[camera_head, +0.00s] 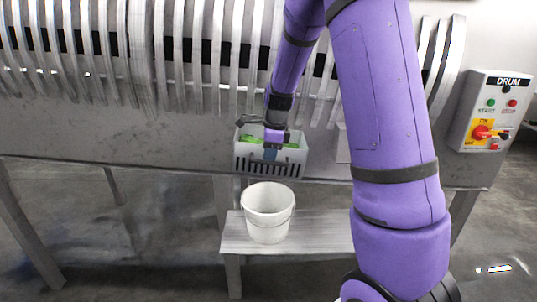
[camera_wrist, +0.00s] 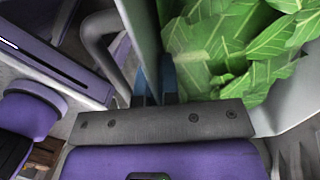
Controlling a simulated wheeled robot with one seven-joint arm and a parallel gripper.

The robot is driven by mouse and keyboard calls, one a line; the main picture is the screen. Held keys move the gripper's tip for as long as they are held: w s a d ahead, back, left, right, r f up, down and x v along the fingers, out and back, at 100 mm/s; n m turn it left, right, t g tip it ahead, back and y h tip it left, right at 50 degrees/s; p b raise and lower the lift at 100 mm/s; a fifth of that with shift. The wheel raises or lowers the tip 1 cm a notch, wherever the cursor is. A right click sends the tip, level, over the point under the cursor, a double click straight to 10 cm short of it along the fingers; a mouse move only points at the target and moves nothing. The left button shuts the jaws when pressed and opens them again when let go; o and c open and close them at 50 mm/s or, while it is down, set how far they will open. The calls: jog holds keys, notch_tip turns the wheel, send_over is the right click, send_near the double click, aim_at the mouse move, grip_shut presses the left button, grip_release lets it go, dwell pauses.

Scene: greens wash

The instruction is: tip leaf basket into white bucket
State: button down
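The leaf basket (camera_head: 267,164) is a grey-white crate with slots along its front, held above and slightly behind the white bucket in the head view. Green leaves (camera_wrist: 235,45) fill it in the wrist view. The basket looks about level. My gripper (camera_wrist: 167,80) has its blue fingers closed on the basket wall (camera_wrist: 140,22); in the head view the gripper (camera_head: 271,150) sits at the basket's near rim. The white bucket (camera_head: 267,213) stands upright on a low bench. The part of its inside that shows looks empty.
The low grey bench (camera_head: 320,235) bears the bucket, with free room to its right. Behind is a large ribbed metal drum machine (camera_head: 100,130) on legs. A control box labelled DRUM (camera_head: 488,112) is at the right. My purple arm covers part of the right side.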

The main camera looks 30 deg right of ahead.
aim_at(285, 168)
jog(key=t+y, duration=0.1)
jog(key=d+y, duration=0.1)
jog(key=s+d+t+y, duration=0.1)
jog(key=shift+s+f+t+y, duration=0.1)
jog(key=shift+f+t+y, duration=0.2)
jog(key=shift+y, duration=0.1)
jog(key=f+t+y, duration=0.1)
jog(key=y, duration=0.1)
jog(key=d+t+y, duration=0.1)
jog(key=y, duration=0.1)
jog(key=shift+s+d+f+t, duration=0.1)
jog(key=shift+s+f+t, duration=0.25)
jog(key=shift+s+t, duration=0.05)
jog(key=shift+s+d+f+t+y, duration=0.1)
jog(key=shift+d+f+t+y, duration=0.15)
jog(key=shift+y, duration=0.25)
notch_tip(285, 168, down, 2)
jog(key=t+y, duration=0.3)
jog(key=y, duration=0.1)
jog(key=shift+s, duration=0.15)
